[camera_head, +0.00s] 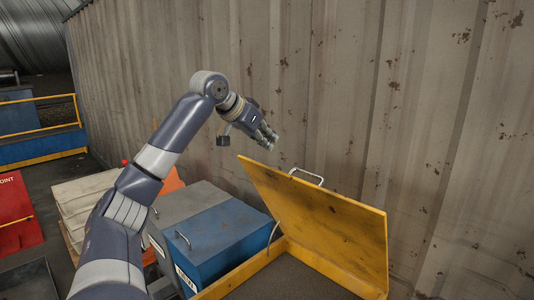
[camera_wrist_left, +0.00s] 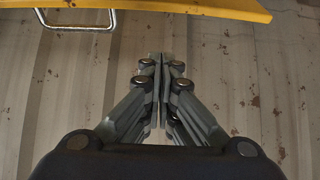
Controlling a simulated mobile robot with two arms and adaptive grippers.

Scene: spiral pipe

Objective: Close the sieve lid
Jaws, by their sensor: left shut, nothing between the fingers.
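The yellow sieve lid (camera_head: 325,222) stands raised and tilted open over the yellow-rimmed sieve box (camera_head: 325,268) at the lower right. A metal handle (camera_head: 306,177) sits on the lid's upper edge. In the left wrist view, the lid's yellow edge (camera_wrist_left: 190,9) runs along the top, with the handle (camera_wrist_left: 75,26) at upper left. My left gripper (camera_head: 270,136) is shut and empty, in the air above and left of the lid, apart from it. Its closed fingers (camera_wrist_left: 161,60) point toward the wall. My right gripper is not in view.
A corrugated, rust-spotted wall (camera_head: 300,80) stands behind the lid. Pale stacked boxes (camera_head: 85,205), a red object (camera_head: 15,212) and a yellow rail (camera_head: 40,115) are farther left.

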